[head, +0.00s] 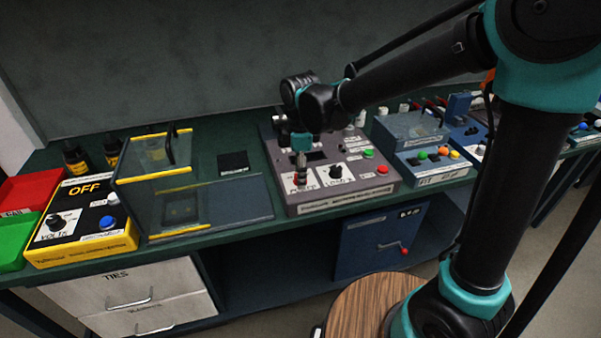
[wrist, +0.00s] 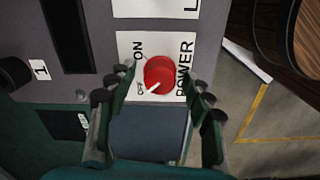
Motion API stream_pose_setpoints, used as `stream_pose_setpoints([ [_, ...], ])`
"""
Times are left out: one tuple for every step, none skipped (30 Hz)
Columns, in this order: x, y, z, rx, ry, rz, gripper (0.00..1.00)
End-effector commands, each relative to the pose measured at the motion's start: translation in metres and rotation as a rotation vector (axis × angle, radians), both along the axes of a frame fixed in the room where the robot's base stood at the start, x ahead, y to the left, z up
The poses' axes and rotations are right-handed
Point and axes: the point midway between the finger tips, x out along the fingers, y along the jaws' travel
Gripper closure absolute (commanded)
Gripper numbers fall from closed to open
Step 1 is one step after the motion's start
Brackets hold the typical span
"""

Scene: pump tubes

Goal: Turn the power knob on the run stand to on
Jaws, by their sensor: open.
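The run stand (head: 340,206) is a grey sloped console on the bench, in the middle of the head view. Its red power knob (wrist: 159,75) shows clearly in the wrist view on a white label reading ON, OFF and POWER. The knob's white pointer is toward OFF. In the head view the knob (head: 300,180) is partly hidden by my gripper. My gripper (wrist: 162,84) is open, its two dark fingers on either side of the knob. I cannot tell whether the fingers touch it. The fingers point down at the panel from above.
A white-labelled LOAD knob (head: 336,172) sits just right of the power knob, with green (head: 368,153) and red (head: 382,169) buttons beyond. A clear guarded box (head: 150,180) and a yellow VOLTS unit (head: 80,245) stand to the left. A blue FIT unit (head: 432,166) stands to the right.

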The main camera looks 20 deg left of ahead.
Motion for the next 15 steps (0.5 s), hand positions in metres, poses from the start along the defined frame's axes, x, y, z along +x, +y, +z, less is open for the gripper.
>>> stream_pose_setpoints([
  [0.0000, 0.0000, 0.0001, 0.000, 0.000, 0.000, 0.49],
  [0.0000, 0.0000, 0.0002, 0.000, 0.000, 0.000, 0.49],
  [0.0000, 0.0000, 0.0002, 0.000, 0.000, 0.000, 0.53],
  [0.0000, 0.0000, 0.0002, 0.000, 0.000, 0.000, 0.56],
  [0.0000, 0.0000, 0.0003, 0.000, 0.000, 0.000, 0.60],
  [0.0000, 0.0000, 0.0003, 0.000, 0.000, 0.000, 0.65],
  [0.0000, 0.0000, 0.0003, 0.000, 0.000, 0.000, 0.69],
  [0.0000, 0.0000, 0.0003, 0.000, 0.000, 0.000, 0.72],
  [0.0001, 0.0000, 0.0003, 0.000, 0.000, 0.000, 0.77],
  [0.0001, 0.0000, 0.0004, 0.000, 0.000, 0.000, 0.81],
  [0.0001, 0.0000, 0.0004, 0.000, 0.000, 0.000, 0.85],
  [0.0001, 0.0000, 0.0004, 0.000, 0.000, 0.000, 0.90],
  [0.0001, 0.0000, 0.0004, 0.000, 0.000, 0.000, 0.94],
  [0.0001, 0.0000, 0.0004, 0.000, 0.000, 0.000, 0.97],
  [0.0001, 0.0000, 0.0004, 0.000, 0.000, 0.000, 0.99],
])
